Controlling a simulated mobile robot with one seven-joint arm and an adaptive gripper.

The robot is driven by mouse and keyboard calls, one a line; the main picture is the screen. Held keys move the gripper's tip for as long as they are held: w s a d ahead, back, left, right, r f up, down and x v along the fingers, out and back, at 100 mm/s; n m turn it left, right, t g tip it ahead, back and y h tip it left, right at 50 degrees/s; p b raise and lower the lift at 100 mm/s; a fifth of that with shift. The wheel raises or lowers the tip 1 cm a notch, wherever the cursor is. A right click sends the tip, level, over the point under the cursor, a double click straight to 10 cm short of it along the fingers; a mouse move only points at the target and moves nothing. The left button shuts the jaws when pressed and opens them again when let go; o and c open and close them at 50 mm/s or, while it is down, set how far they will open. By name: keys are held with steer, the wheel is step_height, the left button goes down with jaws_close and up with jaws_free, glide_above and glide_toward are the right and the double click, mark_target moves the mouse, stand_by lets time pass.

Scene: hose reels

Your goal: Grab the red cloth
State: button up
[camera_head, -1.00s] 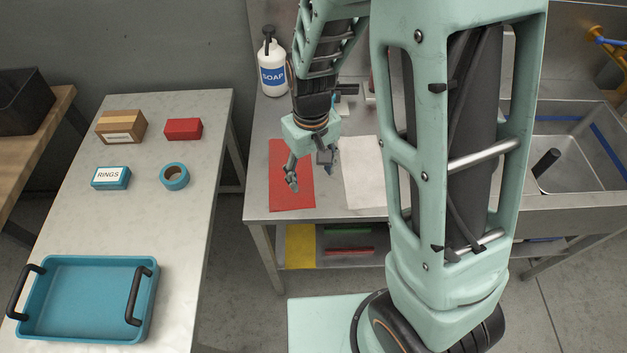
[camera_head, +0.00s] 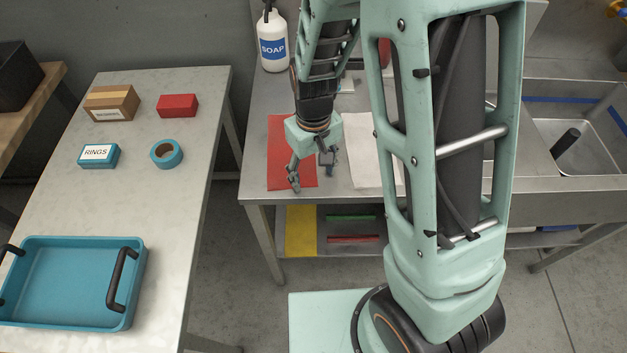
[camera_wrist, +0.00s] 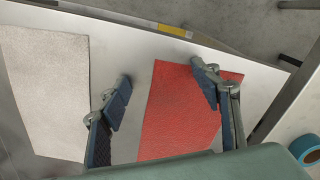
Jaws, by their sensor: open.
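The red cloth (camera_head: 279,150) lies flat on the metal sink table, near its front left corner. It also shows in the wrist view (camera_wrist: 178,112), between and below the fingers. My gripper (camera_head: 310,180) is open and empty above the cloth. In the wrist view my gripper (camera_wrist: 165,85) has its left finger over bare table left of the cloth and its right finger over the cloth's right part. The height of the fingertips above the cloth is hard to tell. My arm and gripper hide part of the cloth in the head view.
A white cloth (camera_head: 372,150) lies right of the red one. A soap bottle (camera_head: 272,42) stands behind. A lower shelf holds a yellow item (camera_head: 301,232). The left table holds a blue tray (camera_head: 70,285), a red block (camera_head: 178,105), a cardboard box (camera_head: 111,103) and blue tape (camera_head: 166,154).

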steer(key=shift+f, duration=0.15)
steer(key=shift+c, duration=0.4)
steer(key=shift+s, duration=0.15)
jaws_close()
stand_by(0.3)
stand_by(0.4)
step_height(320, 180, up, 12)
steer(key=p, duration=0.9)
step_height(320, 180, up, 18)
steer(key=p, duration=0.2)
